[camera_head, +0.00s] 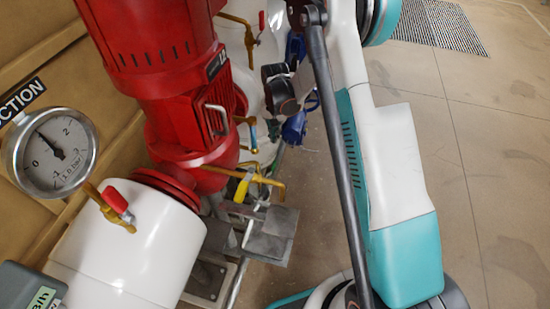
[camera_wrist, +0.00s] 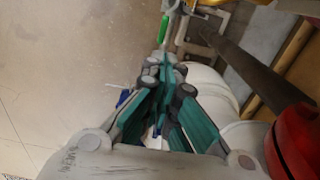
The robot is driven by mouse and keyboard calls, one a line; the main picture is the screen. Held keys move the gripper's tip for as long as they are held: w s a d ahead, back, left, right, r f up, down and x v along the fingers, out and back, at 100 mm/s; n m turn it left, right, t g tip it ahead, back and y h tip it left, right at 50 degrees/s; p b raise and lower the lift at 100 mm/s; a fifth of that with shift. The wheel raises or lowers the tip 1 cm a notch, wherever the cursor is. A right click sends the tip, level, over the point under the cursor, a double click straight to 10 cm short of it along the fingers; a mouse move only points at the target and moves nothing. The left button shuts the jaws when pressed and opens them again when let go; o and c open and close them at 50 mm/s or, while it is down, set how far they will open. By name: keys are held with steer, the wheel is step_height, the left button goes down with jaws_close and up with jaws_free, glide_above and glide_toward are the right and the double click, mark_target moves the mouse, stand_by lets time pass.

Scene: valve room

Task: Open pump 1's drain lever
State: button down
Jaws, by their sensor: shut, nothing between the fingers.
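The red pump (camera_head: 178,80) stands upright left of my arm in the head view. A yellow lever (camera_head: 243,187) sits on brass piping below it, and a blue lever (camera_head: 253,137) is just above. In the wrist view my gripper (camera_wrist: 161,62) is shut and empty, its teal fingers together. A green lever (camera_wrist: 164,29) on a pale fitting lies beyond the fingertips, apart from them in the picture. I cannot tell which lever is pump 1's drain. The gripper is not clear in the head view, where my arm covers part of the area.
A white pipe (camera_head: 128,245) carries a round gauge (camera_head: 50,152) and a red-handled valve (camera_head: 116,203). Another red lever (camera_head: 262,21) is at the back. Grey metal supports (camera_head: 270,232) stand below the pump. The floor (camera_head: 480,150) at right is clear.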

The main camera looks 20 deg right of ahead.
mark_target(275, 162)
step_height(275, 162, down, 14)
steer(key=b, duration=0.6)
